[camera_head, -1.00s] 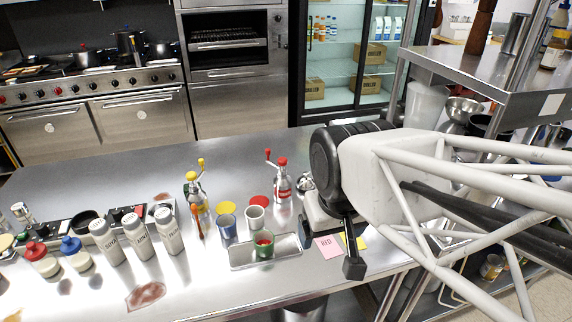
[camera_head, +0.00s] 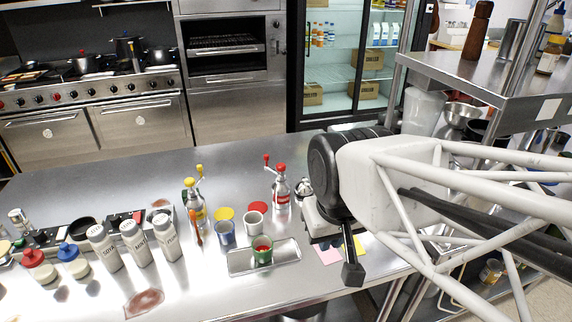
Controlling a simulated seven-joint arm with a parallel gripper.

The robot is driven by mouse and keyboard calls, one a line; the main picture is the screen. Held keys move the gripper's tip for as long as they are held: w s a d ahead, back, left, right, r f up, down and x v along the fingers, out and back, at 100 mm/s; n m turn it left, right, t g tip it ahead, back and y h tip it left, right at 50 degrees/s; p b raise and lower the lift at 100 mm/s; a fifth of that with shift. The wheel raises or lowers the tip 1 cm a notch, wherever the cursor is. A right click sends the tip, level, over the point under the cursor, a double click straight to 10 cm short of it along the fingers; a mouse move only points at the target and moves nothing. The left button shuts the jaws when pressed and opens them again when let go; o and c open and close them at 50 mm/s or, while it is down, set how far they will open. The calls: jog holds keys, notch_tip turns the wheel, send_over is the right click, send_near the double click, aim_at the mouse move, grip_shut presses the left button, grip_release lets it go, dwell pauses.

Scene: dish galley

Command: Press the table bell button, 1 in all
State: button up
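A small silver dome that looks like the table bell (camera_head: 304,187) stands on the steel counter, just left of my black wrist. Its right side is close to or hidden behind my wrist and the pale block under it, so its button is hard to make out. My gripper (camera_head: 350,262) hangs below the wrist at the counter's right part, right of and nearer than the bell. I see a dark post with a block at its end, and dark parts over the pink note. The fingers are too hidden to show their opening. I see nothing held.
A red-topped dispenser (camera_head: 281,187) stands left of the bell. A metal tray (camera_head: 240,268) with a green cup (camera_head: 262,249) lies nearer. A pink note (camera_head: 329,255) lies under my gripper. A steel shelf (camera_head: 455,72) rises at right. The counter's back left is clear.

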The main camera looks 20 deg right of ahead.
grip_shut()
dwell(0.7)
dwell(0.5)
jog(key=w+m+y, duration=0.4)
jog(key=w+m, duration=0.4)
jog(key=w, duration=1.2)
jog(key=w+d+f+m+t, duration=0.1)
jog(key=w+d+f+m, duration=0.1)
jog(key=w, duration=0.5)
jog(key=w+d+f+m+t+y, duration=0.1)
jog(key=w+d+f+m, duration=0.2)
jog(key=w+d+m, duration=0.2)
jog(key=w+d+f+m+t+y, duration=0.1)
jog(key=w+d+f+m+t, duration=0.1)
jog(key=w, duration=0.7)
jog(key=shift+w+d+f+m, duration=0.2)
jog(key=shift+d+f+m, duration=0.05)
jog(key=shift+d+m, duration=0.65)
jog(key=shift+f, duration=0.1)
